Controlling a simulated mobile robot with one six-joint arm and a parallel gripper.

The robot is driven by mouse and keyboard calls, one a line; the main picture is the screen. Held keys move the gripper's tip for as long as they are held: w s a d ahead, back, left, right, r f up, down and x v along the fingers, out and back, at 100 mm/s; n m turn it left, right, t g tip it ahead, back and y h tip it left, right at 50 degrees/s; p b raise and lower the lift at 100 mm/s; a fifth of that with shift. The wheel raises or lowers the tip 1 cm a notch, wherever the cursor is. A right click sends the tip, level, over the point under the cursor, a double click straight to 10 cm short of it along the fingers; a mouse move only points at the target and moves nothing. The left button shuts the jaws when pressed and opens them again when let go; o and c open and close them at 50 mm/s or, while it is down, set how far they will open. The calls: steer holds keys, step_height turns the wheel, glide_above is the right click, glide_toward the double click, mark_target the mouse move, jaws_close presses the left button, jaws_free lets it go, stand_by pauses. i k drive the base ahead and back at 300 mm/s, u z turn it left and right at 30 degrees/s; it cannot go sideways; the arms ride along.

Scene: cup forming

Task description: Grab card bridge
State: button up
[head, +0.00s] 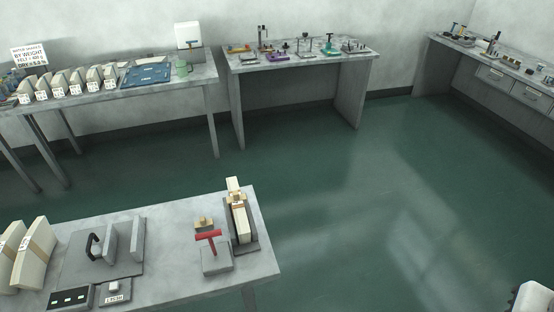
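I cannot tell for certain which thing is the card bridge. On the near grey table (170,282), a small tan piece (204,223) sits on a dark base behind a red T-shaped handle (208,236) on a grey block (216,260). To its right, a tall cream block with tan bands (240,220) stands upright in a dark grey holder (252,244). No gripper fingers show in this view, so whether my gripper is open or shut is hidden.
The near table also holds a grey plate with a black handle (94,247), cream banded slabs (35,254) and a scale-like box (70,299). Back tables hold a row of white slabs (65,82), a blue mat (147,75) and small tools (305,45). The green floor (380,200) is clear.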

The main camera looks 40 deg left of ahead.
mark_target(237, 196)
steer(key=u, duration=0.7)
steer(key=i, duration=1.15)
steer(key=u, duration=1)
steer(key=i, duration=0.35)
steer(key=u, duration=0.25)
steer(key=k, duration=0.8)
steer(key=u, duration=0.2)
steer(key=i, duration=0.8)
steer(key=z, duration=0.05)
